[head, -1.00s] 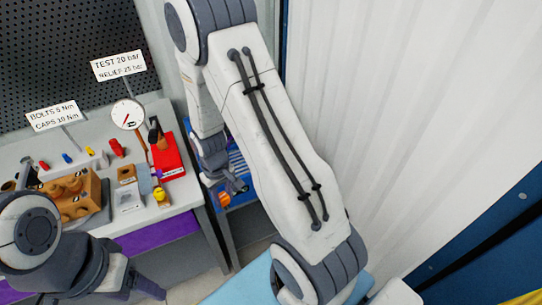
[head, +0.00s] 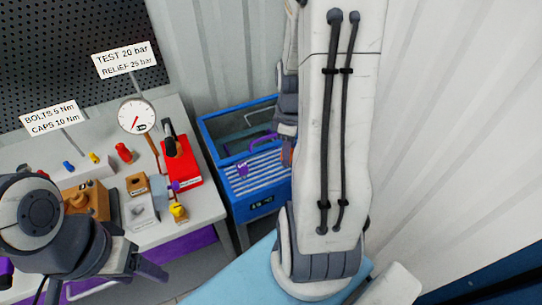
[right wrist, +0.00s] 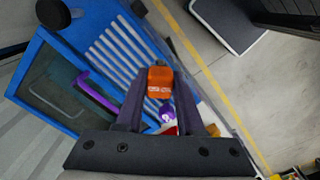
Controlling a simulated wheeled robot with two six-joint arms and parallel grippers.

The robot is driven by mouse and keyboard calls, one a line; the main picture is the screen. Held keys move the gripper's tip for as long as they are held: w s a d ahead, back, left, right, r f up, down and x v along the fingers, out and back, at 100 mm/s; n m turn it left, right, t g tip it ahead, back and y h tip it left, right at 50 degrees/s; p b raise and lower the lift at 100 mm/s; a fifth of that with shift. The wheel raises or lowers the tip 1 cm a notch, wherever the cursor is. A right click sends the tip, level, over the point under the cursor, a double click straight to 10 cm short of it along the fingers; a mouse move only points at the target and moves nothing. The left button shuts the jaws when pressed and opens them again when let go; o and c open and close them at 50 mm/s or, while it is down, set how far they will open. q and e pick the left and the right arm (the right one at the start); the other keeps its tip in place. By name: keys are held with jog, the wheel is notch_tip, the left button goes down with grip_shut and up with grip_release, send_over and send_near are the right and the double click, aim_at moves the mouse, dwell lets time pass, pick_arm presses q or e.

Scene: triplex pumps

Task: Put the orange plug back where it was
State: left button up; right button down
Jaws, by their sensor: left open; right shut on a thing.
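The orange plug (right wrist: 159,82) is between the fingertips of my right gripper (right wrist: 159,92) in the right wrist view, above a blue cart (right wrist: 62,120) with a slatted top. In the head view my right arm hides nearly all of that gripper and the plug; a small orange-brown patch shows at the arm's edge. My left gripper (head: 118,268) is open at the lower left, in front of the bench. A white rack (head: 84,172) on the bench holds blue and yellow plugs; its left end is partly hidden by my left arm.
The grey bench (head: 190,215) carries a gauge (head: 137,116), a red plug (head: 125,152), a red box (head: 182,162), a brass pump block (head: 88,200) and a yellow-topped part (head: 179,211). The blue cart (head: 258,205) stands right of the bench, holding a purple handle (head: 263,141). A corrugated wall is behind.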

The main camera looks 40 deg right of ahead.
jog(key=w+f, duration=0.1)
jog(key=w, duration=0.1)
jog(key=w+f, duration=0.1)
jog(key=w, duration=0.1)
jog(key=w+f+p, duration=0.1)
jog(key=w, duration=0.1)
jog(key=shift+w+f, duration=0.15)
jog(key=shift+f, duration=0.25)
notch_tip(320, 180, down, 3)
jog(key=shift+a+f+p, duration=0.1)
jog(key=shift+f+p, duration=0.05)
jog(key=shift+p, duration=0.3)
jog(key=shift+f, duration=0.3)
jog(key=shift+f, duration=0.2)
jog(key=c, duration=0.5)
grip_release()
